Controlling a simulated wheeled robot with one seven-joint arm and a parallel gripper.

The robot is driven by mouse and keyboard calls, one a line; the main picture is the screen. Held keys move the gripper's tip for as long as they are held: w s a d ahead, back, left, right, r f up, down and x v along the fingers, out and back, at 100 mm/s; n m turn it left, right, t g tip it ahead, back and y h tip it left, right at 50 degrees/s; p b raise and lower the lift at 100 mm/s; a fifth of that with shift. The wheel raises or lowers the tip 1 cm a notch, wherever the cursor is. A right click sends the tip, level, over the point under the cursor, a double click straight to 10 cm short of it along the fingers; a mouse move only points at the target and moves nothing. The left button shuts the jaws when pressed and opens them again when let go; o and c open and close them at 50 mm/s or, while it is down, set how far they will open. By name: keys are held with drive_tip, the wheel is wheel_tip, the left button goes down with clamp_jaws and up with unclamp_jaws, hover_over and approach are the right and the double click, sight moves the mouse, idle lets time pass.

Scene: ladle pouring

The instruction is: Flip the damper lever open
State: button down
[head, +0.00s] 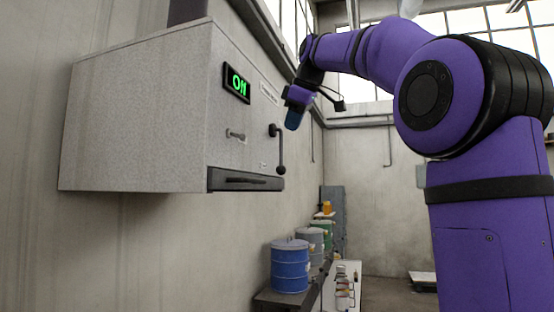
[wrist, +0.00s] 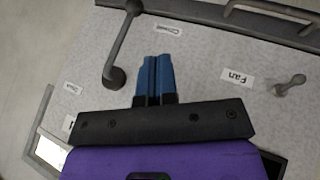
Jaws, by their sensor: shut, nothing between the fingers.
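The damper lever (head: 280,150) is a long dark lever on the front panel of the grey hood box (head: 140,110). It hangs down from its pivot, with the knob at the lower end. In the wrist view the lever (wrist: 122,42) has its pivot just left of my blue fingertips and its knob near the top edge, beside a label that seems to read Closed (wrist: 163,27). My gripper (head: 291,124) is shut and empty. Its fingertips (wrist: 155,58) are close to the pivot end; I cannot tell whether they touch the panel.
A small fan toggle (head: 236,134) and a green lit display (head: 237,83) are on the panel. A dark handle bar (head: 244,181) runs along its lower edge. A blue drum (head: 290,265) and other containers stand below. Open air lies right of the panel.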

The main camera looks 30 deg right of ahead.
sight(279, 166)
drive_tip(key=x, duration=0.3)
drive_tip(key=d+x, duration=0.1)
drive_tip(key=x, duration=0.3)
drive_tip(key=w+r+x, duration=0.1)
drive_tip(key=x, duration=0.3)
drive_tip(key=shift+w+d+f, duration=0.2)
drive_tip(key=shift+d, duration=0.2)
drive_tip(key=shift+w+d, duration=0.4)
drive_tip(key=shift+w, duration=0.05)
